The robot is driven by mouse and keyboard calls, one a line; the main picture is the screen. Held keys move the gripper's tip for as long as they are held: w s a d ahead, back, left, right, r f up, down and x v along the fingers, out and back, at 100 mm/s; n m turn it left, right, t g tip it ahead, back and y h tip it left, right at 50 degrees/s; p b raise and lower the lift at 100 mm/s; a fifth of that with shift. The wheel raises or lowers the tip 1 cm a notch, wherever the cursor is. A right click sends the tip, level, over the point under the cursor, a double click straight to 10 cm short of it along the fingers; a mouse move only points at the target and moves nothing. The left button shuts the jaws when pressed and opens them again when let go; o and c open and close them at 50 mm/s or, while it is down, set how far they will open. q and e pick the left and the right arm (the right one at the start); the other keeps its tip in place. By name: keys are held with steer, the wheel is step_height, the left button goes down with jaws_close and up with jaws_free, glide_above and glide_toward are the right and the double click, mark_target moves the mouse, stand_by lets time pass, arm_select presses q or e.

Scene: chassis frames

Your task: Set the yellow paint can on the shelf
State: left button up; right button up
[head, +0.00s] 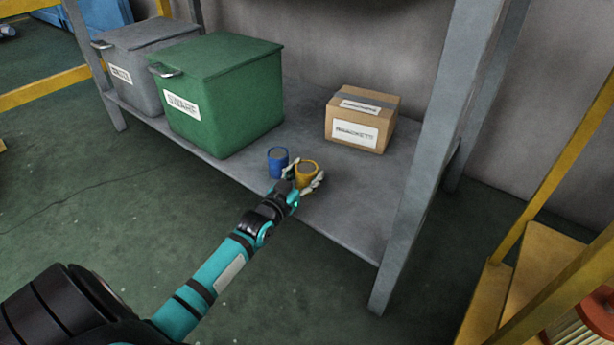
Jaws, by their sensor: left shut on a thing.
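The yellow paint can (306,171) is upright at the front edge of the grey shelf (345,215). My left gripper (304,180) is shut on it, with its fingers around the can's sides. Part of the can is hidden behind the fingers. I cannot tell whether the can's base touches the shelf or is a little above it. My right gripper is not in view.
A blue can (277,162) stands just left of the yellow can. A green swarf bin (220,95) and a grey bin (145,65) stand further left, a cardboard box (361,118) behind right. A shelf post (435,150) rises at right. Bare shelf lies between the box and front edge.

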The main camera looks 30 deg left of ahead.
arm_select(q)
steer(key=o, duration=1.4)
steer(key=shift+f, duration=0.1)
